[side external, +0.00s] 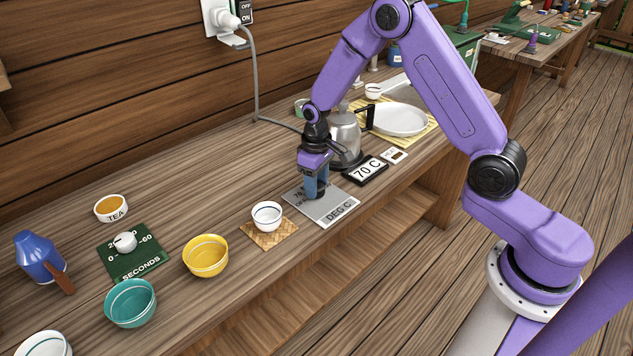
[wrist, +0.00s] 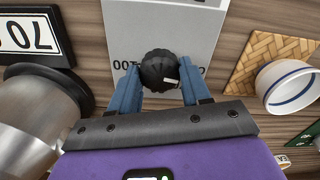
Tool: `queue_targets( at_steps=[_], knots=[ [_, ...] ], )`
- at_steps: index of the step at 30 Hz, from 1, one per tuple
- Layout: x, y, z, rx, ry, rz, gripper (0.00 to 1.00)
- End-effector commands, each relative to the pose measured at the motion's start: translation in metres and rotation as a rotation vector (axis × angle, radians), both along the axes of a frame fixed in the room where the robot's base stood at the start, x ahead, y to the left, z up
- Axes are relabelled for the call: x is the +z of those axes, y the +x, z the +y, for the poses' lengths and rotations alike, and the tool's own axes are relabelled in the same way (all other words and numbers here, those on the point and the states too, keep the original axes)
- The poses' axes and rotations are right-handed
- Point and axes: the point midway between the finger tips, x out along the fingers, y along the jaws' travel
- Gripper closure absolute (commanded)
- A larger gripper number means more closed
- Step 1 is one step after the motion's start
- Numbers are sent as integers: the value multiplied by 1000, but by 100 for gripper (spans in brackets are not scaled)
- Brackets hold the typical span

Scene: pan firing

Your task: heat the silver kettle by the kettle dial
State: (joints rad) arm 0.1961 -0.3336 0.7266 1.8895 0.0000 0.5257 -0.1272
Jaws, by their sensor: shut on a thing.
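The silver kettle (side external: 343,137) stands on its base at the back of the bench, behind my gripper; its side also shows at the left of the wrist view (wrist: 38,112). The kettle dial is a black knob (wrist: 159,70) with a white pointer mark, on a grey plate (side external: 333,208) marked DEG C. My gripper (side external: 316,190) points down over the plate, its blue fingers shut on the knob from both sides. The fingers hide much of the knob in the side view. The display (side external: 367,170) beside the kettle reads 70 C.
A white cup (side external: 267,215) on a woven mat (side external: 270,239) stands close left of the plate. Yellow (side external: 205,256) and teal (side external: 131,302) bowls, a green SECONDS dial plate (side external: 137,254) and a blue jug (side external: 38,256) lie further left. A white pan (side external: 400,119) is behind.

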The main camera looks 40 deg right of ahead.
Motion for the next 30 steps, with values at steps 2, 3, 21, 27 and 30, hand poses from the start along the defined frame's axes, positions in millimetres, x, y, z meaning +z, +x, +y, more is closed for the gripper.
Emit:
queue_targets(
  at_steps=[2, 3, 21, 27, 30],
  knots=[
    [1, 0, 0, 10, 0, -1, 83],
    [1, 0, 0, 13, 0, -1, 83],
    [0, 0, 0, 14, -1, -1, 27],
    [3, 0, 0, 13, 1, -2, 27],
    [13, 1, 0, 13, 0, -4, 27]
  ],
)
